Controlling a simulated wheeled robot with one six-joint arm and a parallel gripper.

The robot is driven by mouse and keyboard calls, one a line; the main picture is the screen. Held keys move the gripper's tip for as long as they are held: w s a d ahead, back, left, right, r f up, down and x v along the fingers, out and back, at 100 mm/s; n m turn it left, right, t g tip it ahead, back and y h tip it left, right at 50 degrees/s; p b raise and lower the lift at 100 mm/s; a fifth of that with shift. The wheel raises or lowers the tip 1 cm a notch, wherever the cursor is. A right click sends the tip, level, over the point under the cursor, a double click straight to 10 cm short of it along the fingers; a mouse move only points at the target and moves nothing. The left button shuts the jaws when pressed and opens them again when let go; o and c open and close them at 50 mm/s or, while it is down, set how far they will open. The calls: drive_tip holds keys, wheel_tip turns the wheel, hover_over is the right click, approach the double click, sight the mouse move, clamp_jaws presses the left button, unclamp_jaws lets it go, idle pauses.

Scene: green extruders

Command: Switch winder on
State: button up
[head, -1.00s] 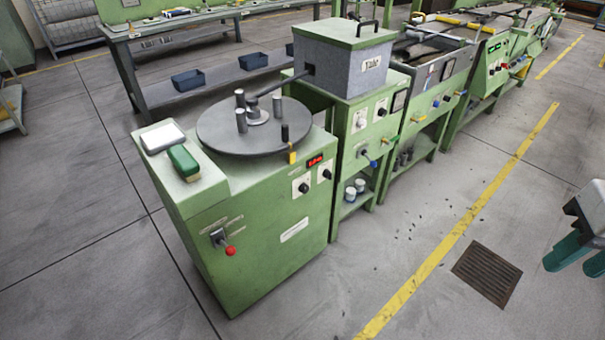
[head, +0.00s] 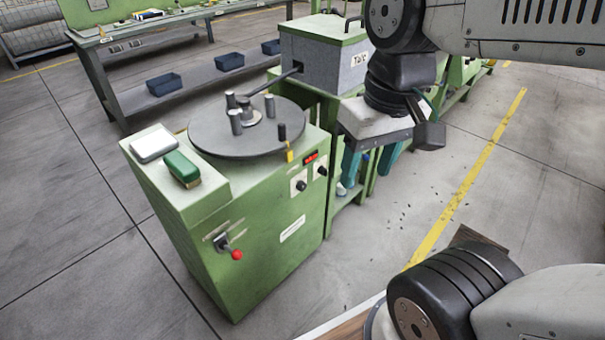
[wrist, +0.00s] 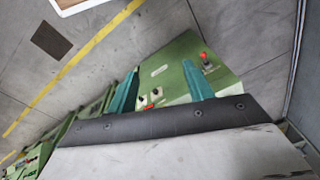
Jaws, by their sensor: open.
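The winder (head: 265,268) is a green cabinet with a grey round turntable (head: 245,140) on top. A lever with a red knob (head: 236,254) is on its front at the lower left. Two black rotary knobs, one (head: 301,185) left of the other (head: 322,170), sit at the upper right by a small red display (head: 310,158). My gripper (head: 370,168) has teal fingers, is open and empty, and hangs right of the winder, apart from it. In the wrist view the winder front shows beyond my gripper (wrist: 160,72), with the red knob (wrist: 204,56) right of the fingers.
A grey box (head: 325,62) on a green stand is behind the winder. A white box and a green brush (head: 182,168) lie on the winder's left top. A bench with blue bins (head: 164,84) is at the back left.

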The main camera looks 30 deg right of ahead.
drive_tip(key=w+f+m+y, duration=0.2)
drive_tip(key=w+f+y, duration=0.15)
drive_tip(key=w, duration=0.55)
drive_tip(key=w+f+m+y, duration=0.15)
drive_tip(key=w+y, duration=0.25)
drive_tip(key=w, duration=0.4)
drive_tip(key=w+f+m+y, duration=0.2)
drive_tip(key=w+f+y, duration=0.15)
drive_tip(key=w, duration=0.55)
drive_tip(key=w+d+f+m+t+y, duration=0.3)
drive_tip(key=w+d+f+m+t, duration=0.15)
drive_tip(key=w+d+f, duration=0.55)
drive_tip(key=m+t+h, duration=0.7)
drive_tip(key=m+t, duration=0.3)
drive_tip(key=t, duration=0.1)
approach(324, 171)
drive_tip(key=f+x, duration=0.1)
drive_tip(key=x, duration=0.7)
drive_tip(key=shift+w+d, duration=0.25)
drive_tip(key=shift+w, duration=0.2)
drive_tip(key=c, duration=1)
